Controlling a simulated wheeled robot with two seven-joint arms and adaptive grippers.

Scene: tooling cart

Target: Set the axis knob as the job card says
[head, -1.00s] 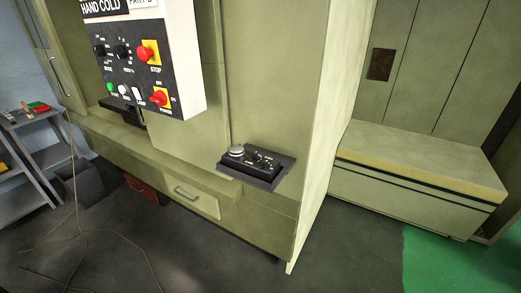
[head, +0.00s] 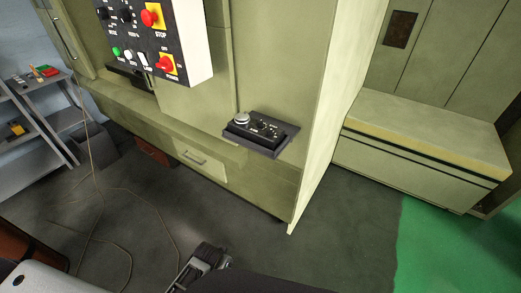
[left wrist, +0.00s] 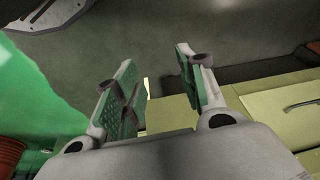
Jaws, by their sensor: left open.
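A black control box (head: 255,130) sits on a dark shelf plate (head: 285,143) fixed to the front of the olive machine. It carries a silver round wheel (head: 242,118) and small dark knobs (head: 262,126); their markings are too small to read. My left gripper (head: 205,256) is low at the bottom of the head view, in front of the machine and well apart from the box. In the left wrist view its two green-padded fingers (left wrist: 160,82) stand apart with nothing between them. My right gripper is not in view. No job card can be read.
A control panel (head: 160,45) with dark knobs, red stop and power switches and small buttons hangs above left. A drawer (head: 200,170) is below the shelf. A grey rack (head: 35,110) stands at left. A cable (head: 95,165) lies on the floor. A bench (head: 420,150) is at right.

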